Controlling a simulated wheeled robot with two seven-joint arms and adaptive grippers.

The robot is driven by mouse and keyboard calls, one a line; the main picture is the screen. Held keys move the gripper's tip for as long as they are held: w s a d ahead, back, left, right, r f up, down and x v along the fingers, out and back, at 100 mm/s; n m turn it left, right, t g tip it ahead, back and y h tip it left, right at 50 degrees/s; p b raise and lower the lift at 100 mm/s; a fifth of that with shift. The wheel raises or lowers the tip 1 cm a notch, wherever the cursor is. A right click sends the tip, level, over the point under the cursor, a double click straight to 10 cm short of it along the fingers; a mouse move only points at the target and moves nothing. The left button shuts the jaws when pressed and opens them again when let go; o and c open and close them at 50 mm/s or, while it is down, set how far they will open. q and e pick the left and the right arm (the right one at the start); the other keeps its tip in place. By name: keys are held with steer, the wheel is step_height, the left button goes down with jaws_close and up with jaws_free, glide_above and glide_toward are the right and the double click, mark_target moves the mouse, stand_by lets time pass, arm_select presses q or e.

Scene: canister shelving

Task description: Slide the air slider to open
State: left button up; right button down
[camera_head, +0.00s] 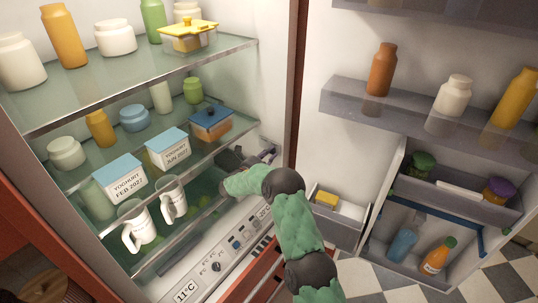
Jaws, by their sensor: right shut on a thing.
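My right arm comes in from the bottom and bends left into the open fridge. My left gripper is not in view.
Glass shelves hold white, orange and green jars, yoghurt boxes (120,181) and a blue-lidded container (211,124) close to my gripper. Two white mugs (137,226) stand low. The open door (335,95) on the right carries bottles and bins.

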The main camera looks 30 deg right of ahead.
mark_target(263, 144)
steer(key=w+b, duration=0.1)
steer(key=w+a+b, duration=0.1)
steer(key=w+b, duration=0.1)
steer(key=w, duration=0.1)
steer(key=shift+a+f, duration=0.1)
steer(key=shift+a, duration=0.25)
steer(key=shift+w+a+b, duration=0.15)
steer(key=shift+w+b, duration=0.25)
steer(key=shift+b, duration=0.05)
steer(key=shift+r, duration=0.2)
steer(key=c, duration=1.1)
jaws_free()
steer(key=shift+o, duration=0.3)
steer(key=shift+w+f, duration=0.1)
steer(key=shift+w, duration=0.1)
steer(key=shift+a, duration=0.1)
